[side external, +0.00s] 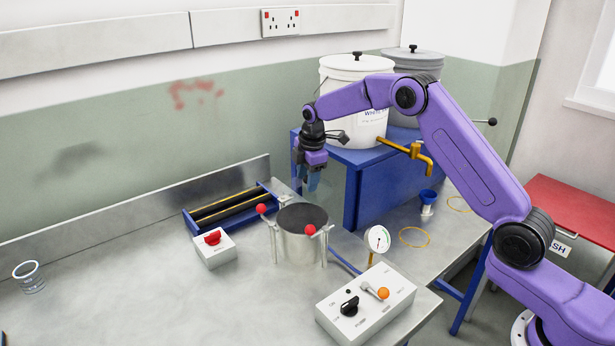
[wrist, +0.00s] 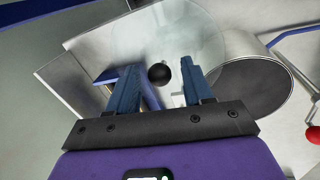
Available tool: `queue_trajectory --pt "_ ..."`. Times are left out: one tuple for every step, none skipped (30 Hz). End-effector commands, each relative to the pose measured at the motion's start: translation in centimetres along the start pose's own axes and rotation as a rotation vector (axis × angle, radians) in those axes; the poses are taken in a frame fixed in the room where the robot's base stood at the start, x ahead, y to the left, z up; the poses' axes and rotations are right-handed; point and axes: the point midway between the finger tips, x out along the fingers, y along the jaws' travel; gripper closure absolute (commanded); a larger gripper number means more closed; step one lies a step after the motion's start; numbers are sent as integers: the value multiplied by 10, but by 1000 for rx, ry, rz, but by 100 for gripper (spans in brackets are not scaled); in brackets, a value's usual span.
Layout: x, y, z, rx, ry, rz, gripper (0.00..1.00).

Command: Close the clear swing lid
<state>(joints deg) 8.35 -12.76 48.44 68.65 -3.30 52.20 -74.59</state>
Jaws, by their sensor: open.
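The clear lid (wrist: 185,38) shows in the wrist view as a faint see-through disc with a round black knob (wrist: 159,73). It lies to the left of the metal pot (wrist: 232,45), whose dark round opening is largely uncovered. In the side view the pot (side external: 300,248) stands on the bench with its top open, and I cannot make out the lid there. My gripper (side external: 313,182) is above and behind the pot, pointing down. In the wrist view my gripper (wrist: 159,70) is open, with the knob showing between its fingertips; contact cannot be told.
Red balls (side external: 310,229) on levers stand at the pot's rim. A blue rack (side external: 232,208) is behind left, and a blue stand (side external: 358,165) with a white bucket (side external: 354,100) and brass tap is behind right. A control box (side external: 366,303) and dial (side external: 377,239) stand in front.

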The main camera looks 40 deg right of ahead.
Motion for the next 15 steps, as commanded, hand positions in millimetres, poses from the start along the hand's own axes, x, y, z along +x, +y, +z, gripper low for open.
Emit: queue_trajectory --pt "0 0 0 0 0 1 49" --pt "0 0 0 0 0 1 49" --pt "0 0 0 0 0 1 49" --pt "0 0 0 0 0 1 49" --pt "0 0 0 0 0 1 49" --pt "0 0 0 0 0 0 49" --pt "0 0 0 1 0 0 59" --pt "0 0 0 0 0 0 69" --pt "0 0 0 1 0 0 82" --pt "0 0 0 1 0 0 92" --pt "0 0 0 1 0 0 100" --pt "0 0 0 1 0 0 100" --pt "0 0 0 1 0 0 100" --pt "0 0 0 1 0 0 100" --pt "0 0 0 1 0 0 100"
